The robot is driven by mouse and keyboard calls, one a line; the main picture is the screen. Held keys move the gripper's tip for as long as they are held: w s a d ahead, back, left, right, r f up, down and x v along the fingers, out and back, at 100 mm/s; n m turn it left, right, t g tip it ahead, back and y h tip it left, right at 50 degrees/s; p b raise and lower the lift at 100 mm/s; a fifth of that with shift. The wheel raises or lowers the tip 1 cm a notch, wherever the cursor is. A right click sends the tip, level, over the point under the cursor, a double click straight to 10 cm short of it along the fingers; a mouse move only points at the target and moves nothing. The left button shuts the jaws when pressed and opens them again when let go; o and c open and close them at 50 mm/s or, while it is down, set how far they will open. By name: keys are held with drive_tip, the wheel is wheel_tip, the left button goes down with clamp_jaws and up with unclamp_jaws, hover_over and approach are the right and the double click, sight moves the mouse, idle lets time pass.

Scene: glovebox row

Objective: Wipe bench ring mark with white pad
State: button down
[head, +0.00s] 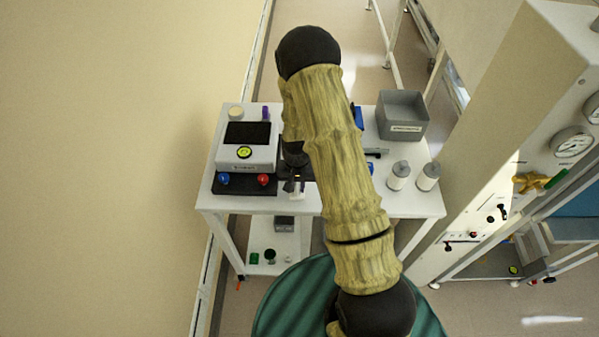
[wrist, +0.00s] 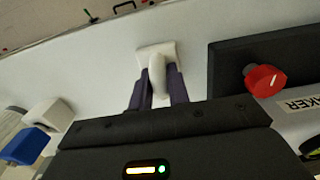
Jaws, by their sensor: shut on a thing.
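My gripper (wrist: 158,92) is shut on the white pad (wrist: 157,56) by its upright grip, between two dark purple fingers. The pad's flat base faces the pale bench top (wrist: 95,72), close to the black base of a device. I cannot tell whether the pad touches the bench. In the head view my gripper (head: 294,184) is over the front part of the bench (head: 405,207), partly hidden by my arm, and a bit of white shows at it. I cannot make out the ring mark in either view.
Right of the pad is the device's black base with a red knob (wrist: 264,80). The white device (head: 247,157) stands at the bench's left. A grey bin (head: 402,116) and two white bottles (head: 428,177) stand at the right. A tall panel with gauges (head: 572,142) is farther right.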

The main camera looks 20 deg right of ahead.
wheel_tip(320, 180, up, 3)
drive_tip(key=shift+w+f, duration=0.1)
drive_tip(key=r+p, duration=0.2)
drive_tip(key=r, duration=0.1)
drive_tip(key=r+p, duration=0.1)
drive_tip(key=shift+w+r, duration=0.15)
drive_tip(key=shift+w, duration=0.1)
drive_tip(key=shift+a+r+p, duration=0.1)
drive_tip(key=shift+r+p, duration=0.15)
drive_tip(key=shift+p, duration=0.15)
drive_tip(key=shift+s+r, duration=0.2)
drive_tip(key=shift+r, duration=0.15)
drive_tip(key=shift+d+f, duration=0.1)
drive_tip(key=shift+d, duration=0.1)
drive_tip(key=shift+a, duration=0.1)
